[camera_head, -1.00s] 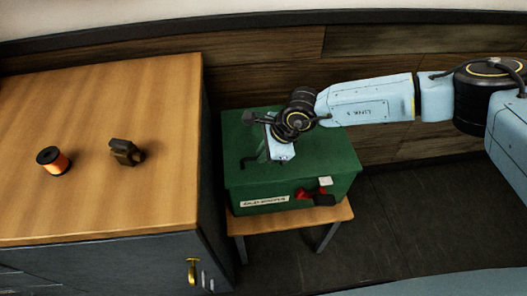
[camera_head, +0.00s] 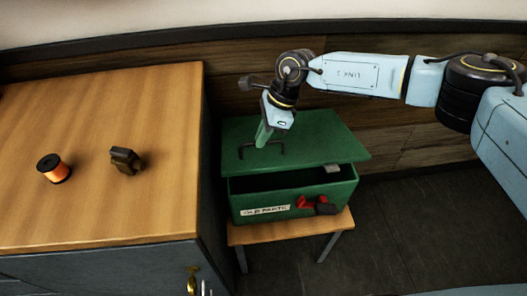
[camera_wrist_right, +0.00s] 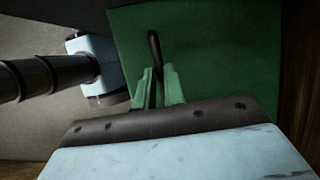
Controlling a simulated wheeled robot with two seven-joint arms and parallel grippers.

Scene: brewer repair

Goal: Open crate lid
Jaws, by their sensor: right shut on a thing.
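The green crate (camera_head: 250,203) stands on a small wooden stool. Its green lid (camera_head: 318,140) is raised off the crate, with a dark gap showing along the front. My right gripper (camera_head: 264,142) is shut on the lid's dark handle (camera_head: 272,150). In the right wrist view the gripper's green fingers (camera_wrist_right: 158,88) close around the dark handle (camera_wrist_right: 154,48) over the green lid (camera_wrist_right: 215,60). Most of the crate's inside is hidden by the lid. My left gripper is not in view.
The small stool (camera_head: 290,231) bears the crate. A wooden-topped cabinet (camera_head: 100,200) stands close on the left, with an orange spool (camera_head: 55,170) and a dark brown part (camera_head: 126,160) on it. A red and black item (camera_head: 318,205) is at the crate's front. Dark floor at right is clear.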

